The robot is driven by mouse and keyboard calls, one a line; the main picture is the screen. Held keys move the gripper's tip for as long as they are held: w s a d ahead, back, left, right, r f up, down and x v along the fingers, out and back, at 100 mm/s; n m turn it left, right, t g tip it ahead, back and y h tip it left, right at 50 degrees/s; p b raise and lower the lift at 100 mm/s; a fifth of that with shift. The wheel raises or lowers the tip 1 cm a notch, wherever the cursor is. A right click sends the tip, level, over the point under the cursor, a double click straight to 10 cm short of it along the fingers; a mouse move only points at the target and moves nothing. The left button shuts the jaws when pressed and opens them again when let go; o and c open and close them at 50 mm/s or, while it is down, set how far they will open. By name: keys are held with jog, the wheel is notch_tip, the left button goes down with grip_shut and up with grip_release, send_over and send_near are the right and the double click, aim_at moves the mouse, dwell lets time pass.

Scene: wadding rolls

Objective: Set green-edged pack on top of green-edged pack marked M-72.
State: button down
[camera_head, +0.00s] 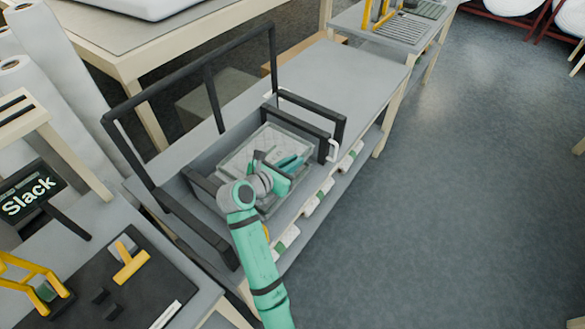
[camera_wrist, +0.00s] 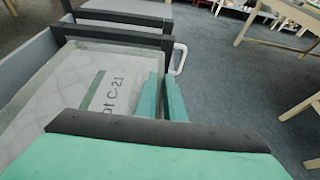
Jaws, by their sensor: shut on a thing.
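A clear-wrapped white quilted pack (camera_wrist: 60,90) has a green stripe and lettering ending in "C-21". It also shows in the head view (camera_head: 245,152), inside the black-framed grey bay on the bench. My gripper (camera_wrist: 163,98) is at its right edge, with its two green fingers close together. It is shut on this pack; the grip itself is partly hidden. In the head view my gripper (camera_head: 287,165) is at the right part of the pack. I cannot tell whether the pack touches what is beneath. No M-72 mark is readable.
Black rails (camera_head: 212,98) stand around the bay, with a white handle (camera_head: 333,151) at its right. Several packs, some green-edged (camera_head: 318,196), lie on the lower shelf. The bench top (camera_head: 335,75) beyond is clear. A "Slack" sign (camera_head: 30,195) stands left.

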jog(key=shift+w+a+f, duration=0.15)
jog(key=shift+f, duration=1.6)
jog(key=shift+f, duration=0.65)
jog(key=c, duration=1.9)
grip_release()
jog(key=shift+o, duration=0.2)
jog(key=shift+r, duration=0.15)
